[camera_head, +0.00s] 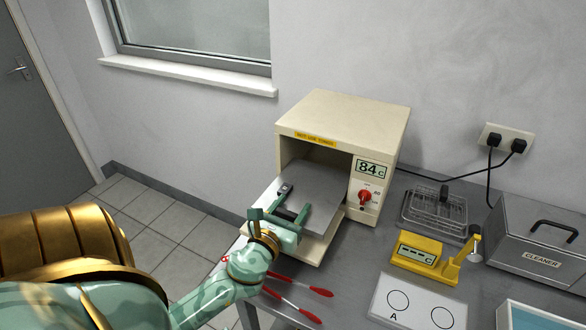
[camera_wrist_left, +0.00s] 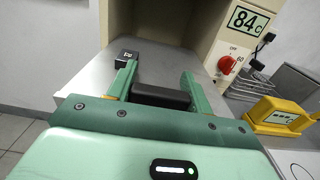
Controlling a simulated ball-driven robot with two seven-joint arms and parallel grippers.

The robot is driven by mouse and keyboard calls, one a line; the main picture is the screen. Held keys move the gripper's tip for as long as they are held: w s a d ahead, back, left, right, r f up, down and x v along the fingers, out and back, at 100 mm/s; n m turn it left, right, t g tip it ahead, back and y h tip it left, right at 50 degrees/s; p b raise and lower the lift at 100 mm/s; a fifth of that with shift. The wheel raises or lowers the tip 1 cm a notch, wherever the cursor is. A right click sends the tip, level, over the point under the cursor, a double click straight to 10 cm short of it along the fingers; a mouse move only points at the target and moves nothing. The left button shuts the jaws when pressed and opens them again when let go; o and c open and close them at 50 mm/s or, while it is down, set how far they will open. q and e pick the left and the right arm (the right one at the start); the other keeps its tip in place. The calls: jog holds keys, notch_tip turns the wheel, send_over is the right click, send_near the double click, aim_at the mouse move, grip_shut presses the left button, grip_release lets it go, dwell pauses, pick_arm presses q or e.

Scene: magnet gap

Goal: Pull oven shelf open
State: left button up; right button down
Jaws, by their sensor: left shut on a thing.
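The cream oven (camera_head: 340,115) stands on the bench with its front open and a display reading 84 c. Its grey shelf (camera_head: 318,185) sticks out through the opening toward me. My left gripper (camera_head: 291,207) is over the front part of the shelf. In the left wrist view its two green fingers (camera_wrist_left: 159,80) are shut on a black handle (camera_wrist_left: 160,95) between them. A small dark block (camera_wrist_left: 127,56) with a pale marking sits on the shelf beside the left finger; it also shows in the head view (camera_head: 286,189). My right gripper is not in view.
Right of the oven are a wire rack (camera_head: 436,212), a yellow gauge (camera_head: 424,255) and a grey CLEANER box (camera_head: 540,245). A white plate with circles (camera_head: 418,305) lies in front. Red-handled tools (camera_head: 295,305) lie near the bench's front edge, below the shelf.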

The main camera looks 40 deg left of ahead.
pick_arm(q)
jog(key=o, duration=1.4)
jog(key=b+v, duration=0.5)
jog(key=v, duration=1.1)
jog(key=shift+s+r+b, duration=0.1)
jog(key=shift+s+b, duration=0.1)
jog(key=shift+b, duration=0.1)
jog(key=shift+s, duration=0.1)
